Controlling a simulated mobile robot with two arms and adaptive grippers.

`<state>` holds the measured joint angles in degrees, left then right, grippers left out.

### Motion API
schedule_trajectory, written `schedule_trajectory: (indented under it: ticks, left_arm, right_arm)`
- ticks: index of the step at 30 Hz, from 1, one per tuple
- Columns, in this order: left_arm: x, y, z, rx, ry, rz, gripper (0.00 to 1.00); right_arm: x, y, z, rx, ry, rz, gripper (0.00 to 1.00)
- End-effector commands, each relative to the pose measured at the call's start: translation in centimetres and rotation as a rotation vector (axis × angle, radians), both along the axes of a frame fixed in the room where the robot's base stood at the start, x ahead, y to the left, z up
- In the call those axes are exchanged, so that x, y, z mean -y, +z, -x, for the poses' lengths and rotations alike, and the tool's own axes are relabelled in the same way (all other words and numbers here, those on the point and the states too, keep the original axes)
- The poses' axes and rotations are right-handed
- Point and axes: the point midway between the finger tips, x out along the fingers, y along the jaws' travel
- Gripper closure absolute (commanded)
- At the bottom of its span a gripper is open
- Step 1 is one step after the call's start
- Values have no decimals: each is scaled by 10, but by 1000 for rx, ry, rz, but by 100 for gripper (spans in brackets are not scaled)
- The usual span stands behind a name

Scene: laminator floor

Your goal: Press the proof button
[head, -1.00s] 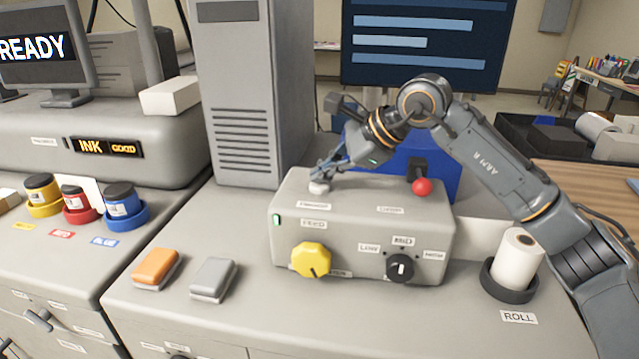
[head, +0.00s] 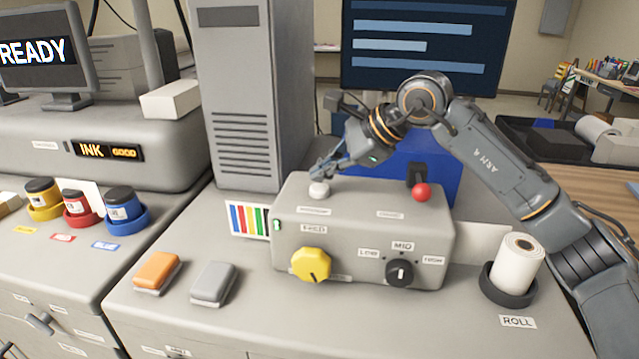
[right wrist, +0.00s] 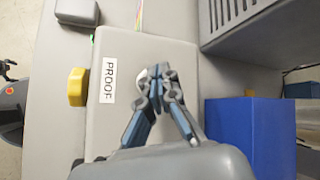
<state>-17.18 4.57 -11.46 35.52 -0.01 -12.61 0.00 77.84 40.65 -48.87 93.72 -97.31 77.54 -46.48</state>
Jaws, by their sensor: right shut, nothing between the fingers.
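The grey control box (head: 362,228) stands on the counter, with a round white button (head: 318,190) on its top left. A label reading PROOF (right wrist: 109,80) shows beside the button in the right wrist view. My right gripper (head: 322,172) is shut and empty, with its fingertips just above or at the button in the head view; I cannot tell whether they touch. In the right wrist view the fingertips (right wrist: 160,72) cover most of the button. A sheet with coloured stripes (head: 248,219) shows at the box's left side. My left gripper is not in view.
Orange (head: 157,271) and grey (head: 213,283) blocks lie front left. A grey tower (head: 238,95) rises behind.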

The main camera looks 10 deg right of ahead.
Motion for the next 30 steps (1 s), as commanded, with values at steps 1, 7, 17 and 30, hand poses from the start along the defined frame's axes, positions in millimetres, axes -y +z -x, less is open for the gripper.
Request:
schedule_trajectory:
  ticks: [1,7,17,30]
  left_arm:
    - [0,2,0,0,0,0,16]
    - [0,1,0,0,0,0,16]
    - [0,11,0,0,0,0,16]
    - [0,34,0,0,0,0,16]
  right_arm:
    - [0,3,0,0,0,0,100]
    - [0,2,0,0,1,-1,100]
    - [0,18,0,2,1,-1,100]
    - [0,53,0,0,0,-1,100]
